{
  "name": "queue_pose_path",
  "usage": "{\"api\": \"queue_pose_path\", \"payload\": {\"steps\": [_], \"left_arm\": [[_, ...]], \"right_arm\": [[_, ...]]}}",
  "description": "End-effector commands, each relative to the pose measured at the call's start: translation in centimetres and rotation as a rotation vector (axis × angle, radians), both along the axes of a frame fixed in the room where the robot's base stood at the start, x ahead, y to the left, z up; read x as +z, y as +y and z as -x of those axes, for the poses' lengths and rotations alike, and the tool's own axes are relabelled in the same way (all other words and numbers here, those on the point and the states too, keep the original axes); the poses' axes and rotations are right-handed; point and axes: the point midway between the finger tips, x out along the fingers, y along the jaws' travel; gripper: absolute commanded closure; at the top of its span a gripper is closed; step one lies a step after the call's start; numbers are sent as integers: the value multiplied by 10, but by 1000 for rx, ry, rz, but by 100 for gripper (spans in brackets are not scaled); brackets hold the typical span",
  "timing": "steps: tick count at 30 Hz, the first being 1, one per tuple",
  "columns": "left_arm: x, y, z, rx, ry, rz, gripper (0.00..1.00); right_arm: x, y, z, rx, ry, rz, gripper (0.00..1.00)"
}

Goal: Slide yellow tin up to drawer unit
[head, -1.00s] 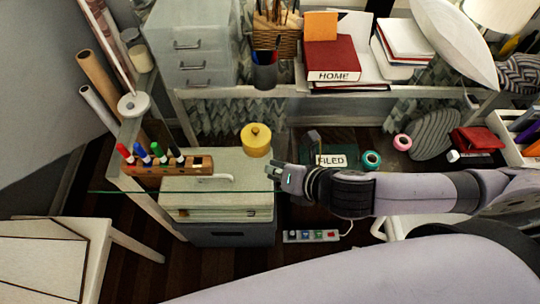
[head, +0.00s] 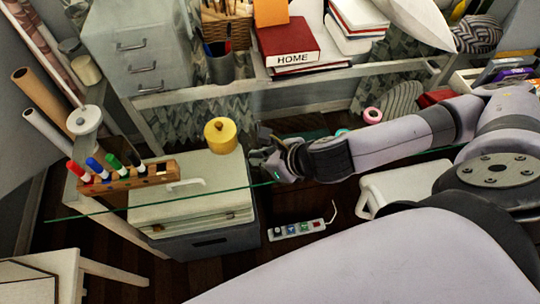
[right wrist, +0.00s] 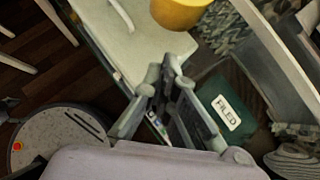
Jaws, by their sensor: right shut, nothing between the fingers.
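The yellow tin (head: 221,135) is round with a knobbed lid. It stands upright on the glass desk top (head: 110,212), in front of the drawer unit (head: 140,52) and somewhat to its right, with a clear gap between them. The drawer unit is pale grey with three handled drawers. My right gripper (head: 254,157) is shut and empty, to the right of the tin and a little nearer the front, apart from it. In the right wrist view, the fingertips (right wrist: 164,72) are below the partly cut-off tin (right wrist: 180,10). My left gripper is not in view.
A wooden rack of markers (head: 128,178) stands left of the tin. A dark pen cup (head: 219,66) and red binder (head: 289,45) are behind. A white-lidded box (head: 205,168) shows through the glass. A power strip (head: 296,229) is on the floor.

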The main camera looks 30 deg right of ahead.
Motion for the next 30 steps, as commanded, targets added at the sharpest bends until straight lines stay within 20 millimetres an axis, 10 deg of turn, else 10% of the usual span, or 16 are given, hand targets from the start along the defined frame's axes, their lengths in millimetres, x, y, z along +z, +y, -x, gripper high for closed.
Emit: {"api": "queue_pose_path", "payload": {"steps": [10, 30], "left_arm": [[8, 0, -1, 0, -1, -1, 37], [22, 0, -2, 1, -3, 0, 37]], "right_arm": [[-16, 22, -46, 1, -3, -1, 100], [-13, 33, -67, 0, -2, -1, 100]]}}
